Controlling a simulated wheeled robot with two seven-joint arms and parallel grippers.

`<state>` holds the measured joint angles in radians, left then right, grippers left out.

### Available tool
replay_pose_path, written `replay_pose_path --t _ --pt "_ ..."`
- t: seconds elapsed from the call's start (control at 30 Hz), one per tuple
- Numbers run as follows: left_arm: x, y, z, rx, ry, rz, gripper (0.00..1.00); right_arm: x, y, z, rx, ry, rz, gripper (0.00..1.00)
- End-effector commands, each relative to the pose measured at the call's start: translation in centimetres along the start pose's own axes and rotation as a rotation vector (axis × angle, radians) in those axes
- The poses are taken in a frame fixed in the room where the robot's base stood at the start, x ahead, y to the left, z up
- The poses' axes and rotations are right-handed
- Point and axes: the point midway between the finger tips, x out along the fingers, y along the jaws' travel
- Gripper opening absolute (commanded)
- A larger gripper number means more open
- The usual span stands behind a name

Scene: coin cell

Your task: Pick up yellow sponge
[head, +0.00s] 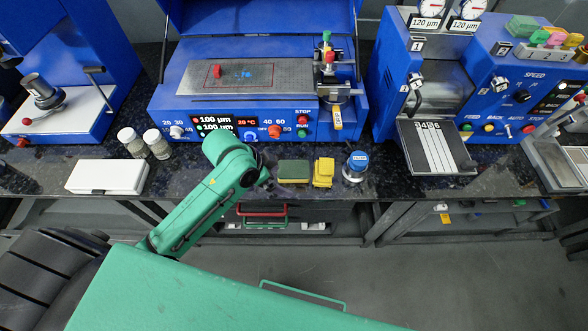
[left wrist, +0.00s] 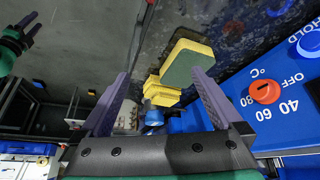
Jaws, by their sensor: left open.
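A yellow sponge with a dark green top (head: 293,170) lies on the dark counter near its front edge. It also shows in the left wrist view (left wrist: 188,62), beyond the fingertips and nearer the right finger, which overlaps its edge. A plain yellow, stepped block (head: 323,172) lies just right of it; it also shows in the left wrist view (left wrist: 160,92) between the fingers. My left gripper (head: 266,179) is open and empty, just left of the green-topped sponge. Its fingers (left wrist: 160,76) are spread wide.
A blue-capped jar (head: 356,166) stands right of the yellow block. Two small jars (head: 143,143) and a white box (head: 107,176) are to the left. A blue machine (head: 240,118) stands close behind the sponge.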

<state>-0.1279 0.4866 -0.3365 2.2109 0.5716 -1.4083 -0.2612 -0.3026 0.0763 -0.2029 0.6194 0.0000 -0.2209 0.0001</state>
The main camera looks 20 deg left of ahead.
Motion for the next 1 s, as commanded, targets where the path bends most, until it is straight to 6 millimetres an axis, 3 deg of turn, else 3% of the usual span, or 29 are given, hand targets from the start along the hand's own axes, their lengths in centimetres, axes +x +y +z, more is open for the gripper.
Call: replay_pose_path --t 0.13,0.3,0.43,0.57,0.8,1.0 --pt "-1.2 -2.1 -2.8 0.263 0.006 0.1 1.0 -0.1 0.1 -0.1 0.001 0.002 0.001 0.5" --pt "-5.2 -6.3 -3.2 0.412 0.003 0.191 1.0 -0.2 0.3 -0.1 0.002 0.002 0.004 0.5" --pt "-6.9 -7.6 -3.3 0.424 0.021 0.215 1.0 -0.2 0.6 -0.1 0.002 0.003 0.008 0.5" --pt "-5.1 -7.0 -3.3 0.423 0.025 0.225 1.0 -0.9 0.7 -0.2 0.002 0.004 0.009 0.5" --pt "0.7 -5.8 -3.2 0.422 0.025 0.221 1.0 -2.1 0.6 -0.3 0.002 0.004 0.008 0.5" --pt "3.3 -5.2 -3.2 0.422 0.024 0.222 1.0 -3.1 0.6 -0.5 0.001 0.004 0.008 0.5"
